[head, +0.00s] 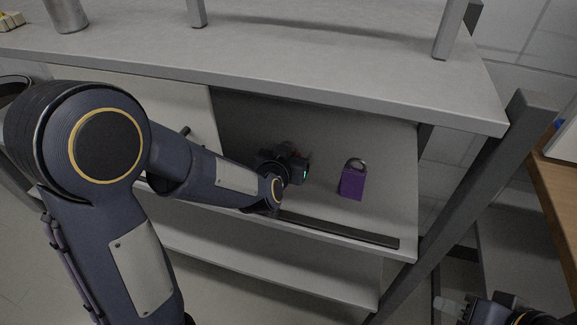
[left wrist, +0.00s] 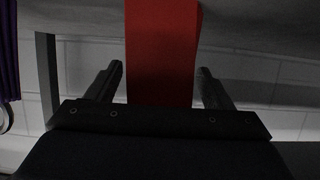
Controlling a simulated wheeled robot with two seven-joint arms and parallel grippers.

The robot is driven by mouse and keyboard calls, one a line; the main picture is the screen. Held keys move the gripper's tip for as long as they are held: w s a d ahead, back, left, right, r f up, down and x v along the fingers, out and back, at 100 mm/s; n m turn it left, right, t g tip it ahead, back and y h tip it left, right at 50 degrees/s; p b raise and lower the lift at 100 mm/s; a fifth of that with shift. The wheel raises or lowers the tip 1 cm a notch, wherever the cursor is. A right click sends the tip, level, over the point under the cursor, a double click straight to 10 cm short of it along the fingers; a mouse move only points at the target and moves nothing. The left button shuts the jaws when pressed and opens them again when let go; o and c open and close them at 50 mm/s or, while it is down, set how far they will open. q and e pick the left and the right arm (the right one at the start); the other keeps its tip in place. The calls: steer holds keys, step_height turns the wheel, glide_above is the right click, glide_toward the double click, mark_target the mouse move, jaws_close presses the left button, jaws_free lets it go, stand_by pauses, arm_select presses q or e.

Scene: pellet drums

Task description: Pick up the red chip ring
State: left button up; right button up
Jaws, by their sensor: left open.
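The red chip ring shows in the left wrist view as a broad red band (left wrist: 163,45) coming down from the top edge, between my two fingers; its ring part cannot be made out. In the head view my left gripper (head: 297,170) is inside the shelf opening under the top. It hides nearly all of the red piece there; only a small bit of red shows. My right gripper (head: 455,306) is at the bottom right, far from the shelf; its jaws are unclear.
A purple block with a metal ring on top (head: 352,184) stands on the shelf, right of my left gripper. The shelf top (head: 300,65) hangs over it. A dark strip (head: 340,231) runs along the shelf's front edge. A slanted grey post (head: 460,200) stands at the right.

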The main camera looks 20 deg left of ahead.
arm_select(q)
steer(key=c, duration=1.1)
steer(key=shift+o, duration=0.2)
steer(key=shift+r+p, duration=0.3)
steer(key=shift+r, duration=0.3)
steer(key=s+a+r+p, duration=0.4)
steer(key=s+r+p, duration=0.5)
steer(key=s+r, duration=0.2)
steer(key=v, duration=0.2)
steer(key=shift+s+p, duration=0.3)
